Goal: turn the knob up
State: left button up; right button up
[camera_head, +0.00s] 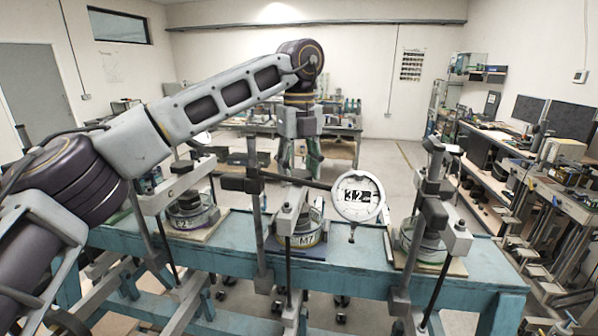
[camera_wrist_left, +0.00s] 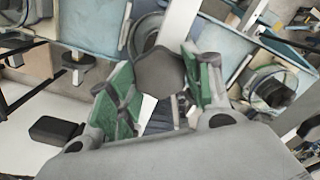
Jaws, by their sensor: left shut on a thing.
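The dark, several-sided knob (camera_wrist_left: 160,73) shows in the left wrist view between the green-padded fingers of my left gripper (camera_wrist_left: 160,88). The gripper is shut on it. In the head view my left arm reaches in from the left, and the gripper (camera_head: 300,152) points down above the middle lever frame, whose dish (camera_head: 305,238) is marked M7. The knob is hidden by the gripper there. A round white gauge (camera_head: 358,190) with a black number panel, seeming to read 32, is right of the middle frame. My right gripper is not in view.
A blue bench (camera_head: 345,268) carries the three lever frames. The left frame's dish (camera_head: 192,215) is marked E2, and the right dish (camera_head: 425,245) stands beyond the gauge. Upright posts and bars stand close around the gripper. A cluttered side bench (camera_head: 545,190) is at the right.

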aim_at(299, 173)
pick_arm(q)
jog(key=shift+n, duration=0.8)
jog(key=o, duration=1)
jog(key=shift+o, duration=0.2)
notch_tip(299, 173, up, 12)
dwell(0.6)
dwell(0.4)
